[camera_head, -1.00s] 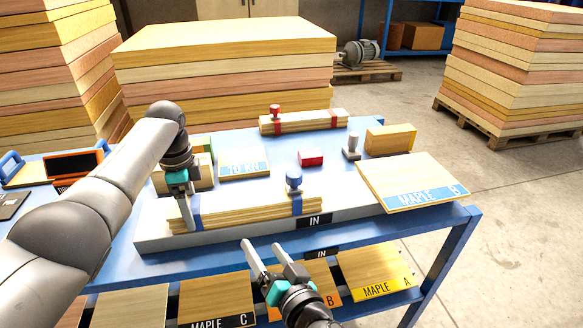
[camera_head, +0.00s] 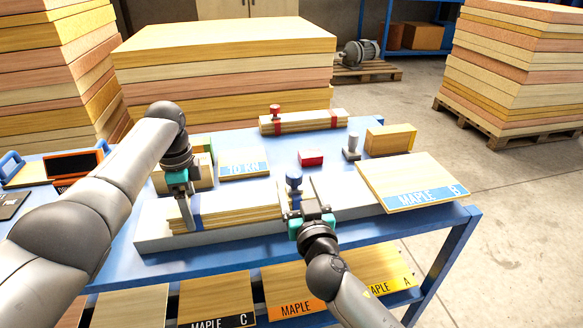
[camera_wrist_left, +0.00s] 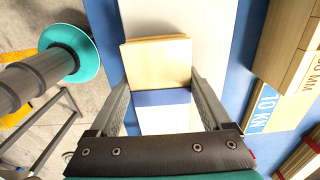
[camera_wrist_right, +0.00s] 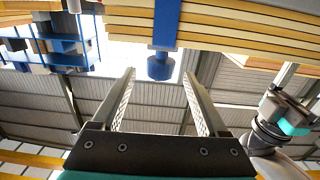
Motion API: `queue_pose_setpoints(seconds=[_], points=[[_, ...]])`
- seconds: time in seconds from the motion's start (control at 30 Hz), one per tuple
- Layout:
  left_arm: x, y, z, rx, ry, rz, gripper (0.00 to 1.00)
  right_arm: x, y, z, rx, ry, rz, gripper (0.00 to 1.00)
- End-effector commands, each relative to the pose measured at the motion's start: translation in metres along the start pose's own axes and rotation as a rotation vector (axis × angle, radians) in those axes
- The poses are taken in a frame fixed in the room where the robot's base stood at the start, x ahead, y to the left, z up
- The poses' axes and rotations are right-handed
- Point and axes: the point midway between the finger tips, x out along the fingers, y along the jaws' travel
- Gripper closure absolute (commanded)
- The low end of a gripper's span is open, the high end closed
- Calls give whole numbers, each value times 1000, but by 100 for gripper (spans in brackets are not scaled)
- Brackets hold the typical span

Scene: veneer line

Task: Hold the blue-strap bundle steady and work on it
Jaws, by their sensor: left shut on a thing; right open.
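The blue-strap bundle (camera_head: 245,214) is a stack of thin boards lying on the pale bed of the blue table. My left gripper (camera_head: 188,212) is shut on its left end, by the blue strap. In the left wrist view the fingers stand either side of the blue strap (camera_wrist_left: 162,98). A blue knob (camera_head: 294,179) stands at the bundle's right strap. My right gripper (camera_head: 299,200) is at that knob and partly hides the bundle's right end. In the right wrist view the knob (camera_wrist_right: 160,67) lies at the gap between the open fingertips; contact cannot be told.
A MAPLE B board (camera_head: 405,180) lies to the right. Behind are a red block (camera_head: 311,158), a grey post (camera_head: 352,148), a red-strap bundle (camera_head: 305,122) and a 10 KN card (camera_head: 243,166). More maple boards (camera_head: 217,300) lie on the lower shelf.

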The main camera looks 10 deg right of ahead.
Motion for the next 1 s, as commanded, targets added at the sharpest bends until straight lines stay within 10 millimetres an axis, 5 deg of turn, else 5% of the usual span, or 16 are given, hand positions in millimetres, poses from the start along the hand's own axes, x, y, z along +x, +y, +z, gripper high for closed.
queue_pose_setpoints(seconds=[0.43,0.93,1.0], points=[[5,3,1,-3,-2,11,100,60,0,0,1,0,0,24],[5,3,1,-3,-2,11,100,71,0,0,2,0,-1,24],[5,3,1,-3,-2,11,100,71,0,0,2,0,-1,31]])
